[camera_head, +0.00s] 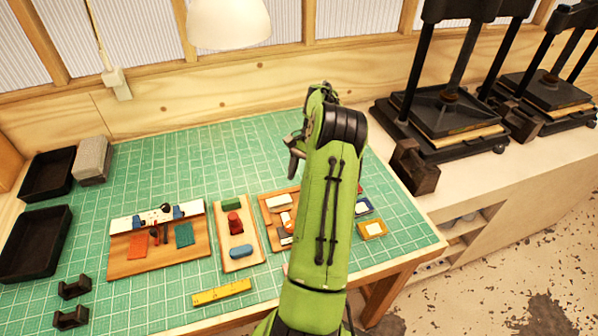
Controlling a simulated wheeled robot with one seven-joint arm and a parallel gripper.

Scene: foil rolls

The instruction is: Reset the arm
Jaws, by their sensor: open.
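My green arm (328,215) rises from the bottom middle and is bent at a dark joint over the back of the table. My gripper (293,155) shows only in part at the left of that joint, above the green mat and apart from the things on it. Its jaws are open, and I see nothing held in them. Much of the gripper is hidden behind my arm.
A green cutting mat (160,160) covers the table. Black trays (35,243) stand left. Black presses (440,110) stand right. A lamp (228,22) hangs above. The mat's back is clear.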

